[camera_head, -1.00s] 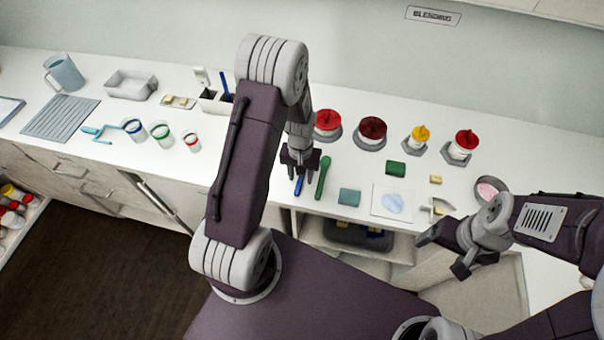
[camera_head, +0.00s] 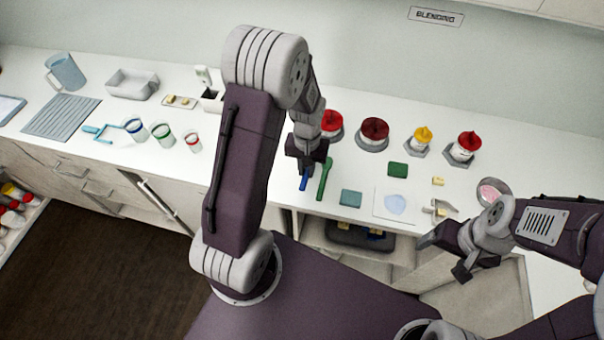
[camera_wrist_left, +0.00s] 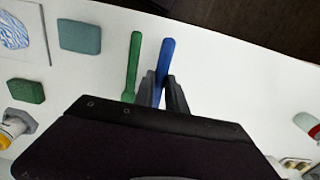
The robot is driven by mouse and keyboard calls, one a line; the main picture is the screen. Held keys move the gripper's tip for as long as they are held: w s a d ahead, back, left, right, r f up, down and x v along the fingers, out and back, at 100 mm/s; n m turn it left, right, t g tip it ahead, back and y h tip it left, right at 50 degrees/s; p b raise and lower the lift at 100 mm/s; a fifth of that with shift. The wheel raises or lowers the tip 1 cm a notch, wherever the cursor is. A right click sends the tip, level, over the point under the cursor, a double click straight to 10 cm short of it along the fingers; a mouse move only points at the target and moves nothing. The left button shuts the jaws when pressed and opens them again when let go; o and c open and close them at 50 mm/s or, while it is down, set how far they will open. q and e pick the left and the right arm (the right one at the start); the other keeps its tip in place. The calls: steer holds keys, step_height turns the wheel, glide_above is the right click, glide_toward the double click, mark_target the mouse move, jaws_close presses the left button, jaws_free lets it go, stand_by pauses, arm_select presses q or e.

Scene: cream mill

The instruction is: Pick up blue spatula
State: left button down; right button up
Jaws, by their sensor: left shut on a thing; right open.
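The blue spatula (camera_head: 304,182) is at the counter's front, just left of a green spatula (camera_head: 325,178). My left gripper (camera_head: 306,168) reaches down over it and is shut on it. In the left wrist view the blue handle (camera_wrist_left: 165,55) comes out between the two fingertips (camera_wrist_left: 161,88). The gripper hides the rest of the blue spatula. The green spatula (camera_wrist_left: 134,60) lies beside the gripper in that view. My right gripper (camera_head: 443,254) is open and empty, in front of the counter at the right.
A teal block (camera_head: 351,198), a green block (camera_head: 397,170) and a white sheet (camera_head: 394,205) lie to the right. Jars with red and yellow tops, such as the dark red one (camera_head: 374,133), stand behind. Cups (camera_head: 163,134) stand to the left.

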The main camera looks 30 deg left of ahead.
arm_select(q)
steer(key=s+d+r, duration=0.1)
steer(key=d+r, duration=0.5)
steer(key=d, duration=0.4)
steer(key=shift+b, duration=0.45)
